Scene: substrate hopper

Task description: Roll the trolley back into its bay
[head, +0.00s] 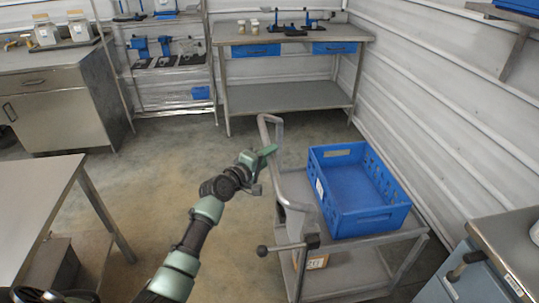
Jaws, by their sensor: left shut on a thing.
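The grey metal trolley (345,272) stands at the lower right, beside the white wall. Its push handle (272,130) is a bent bar rising at its left end. A blue crate (362,221), empty as far as I can see, sits on its top deck. A lever with a dark knob (262,250) sticks out at its near left corner. My left gripper (264,157) is shut on the trolley handle, with green fingers at the bar; the contact is partly hidden. My right gripper is not in view. I cannot tell which space is the bay.
A steel workbench (290,38) with blue drawers stands at the back, beside a wire rack (165,72). A metal table (40,200) is at left and a grey cabinet (510,250) at lower right, close to the trolley. The floor (180,150) between is clear.

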